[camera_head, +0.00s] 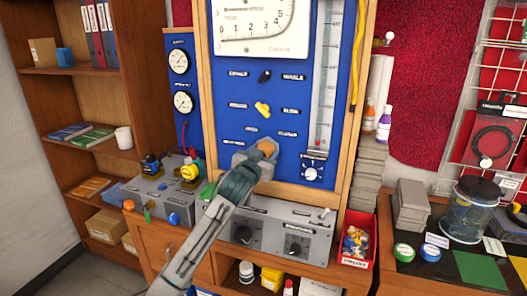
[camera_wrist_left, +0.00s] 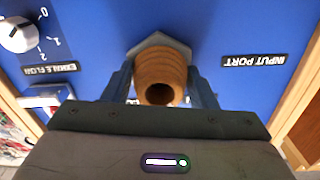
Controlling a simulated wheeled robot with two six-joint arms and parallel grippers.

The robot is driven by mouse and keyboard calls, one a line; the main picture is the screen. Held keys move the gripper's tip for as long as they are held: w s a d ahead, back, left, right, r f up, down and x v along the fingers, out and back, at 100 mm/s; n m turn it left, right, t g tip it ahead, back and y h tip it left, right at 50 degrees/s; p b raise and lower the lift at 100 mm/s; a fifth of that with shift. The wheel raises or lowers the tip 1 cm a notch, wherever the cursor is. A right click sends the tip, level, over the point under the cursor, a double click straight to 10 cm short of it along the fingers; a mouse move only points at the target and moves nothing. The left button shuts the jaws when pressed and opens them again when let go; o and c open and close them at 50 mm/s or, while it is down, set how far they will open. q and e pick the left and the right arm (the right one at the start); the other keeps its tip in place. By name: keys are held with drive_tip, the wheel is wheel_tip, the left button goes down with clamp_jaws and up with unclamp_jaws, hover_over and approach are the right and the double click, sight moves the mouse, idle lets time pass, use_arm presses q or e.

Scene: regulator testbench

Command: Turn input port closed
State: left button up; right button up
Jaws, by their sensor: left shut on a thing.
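The input port is an orange-brown ribbed fitting on a grey hexagonal base, mounted on the blue panel. It shows in the left wrist view (camera_wrist_left: 160,72) and partly in the head view (camera_head: 267,147). The "INPUT PORT" label (camera_wrist_left: 254,61) reads upside down beside it in the wrist view. My left gripper (camera_head: 258,156) reaches up to the panel. Its two fingers stand on either side of the fitting in the wrist view (camera_wrist_left: 160,88), shut on it. The arm hides part of the port in the head view. My right gripper is not in view.
The blue panel (camera_head: 219,128) carries a black knob (camera_head: 265,76) and a yellow knob (camera_head: 263,109) above the port. A white dial (camera_head: 311,173) sits to the right. A grey control box (camera_head: 270,232) stands below. A red bin (camera_head: 357,240) and a jar (camera_head: 470,212) stand at the right.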

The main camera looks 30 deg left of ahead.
use_arm(q)
drive_tip(key=m+p, duration=0.2)
drive_tip(key=m, duration=0.1)
drive_tip(key=shift+r+p, duration=0.2)
drive_tip(key=shift+p, duration=0.2)
drive_tip(key=m+p, duration=0.3)
drive_tip(key=m, duration=0.2)
drive_tip(key=shift+p, duration=0.3)
drive_tip(key=m+p, duration=0.4)
drive_tip(key=m, duration=0.1)
drive_tip(key=shift+f+m+p, duration=0.15)
drive_tip(key=shift+m+p, duration=1)
drive_tip(key=shift+m, duration=0.35)
drive_tip(key=shift+f, duration=0.1)
drive_tip(key=o, duration=1)
drive_tip(key=shift+c, duration=0.2)
drive_tip(key=shift+s, duration=0.1)
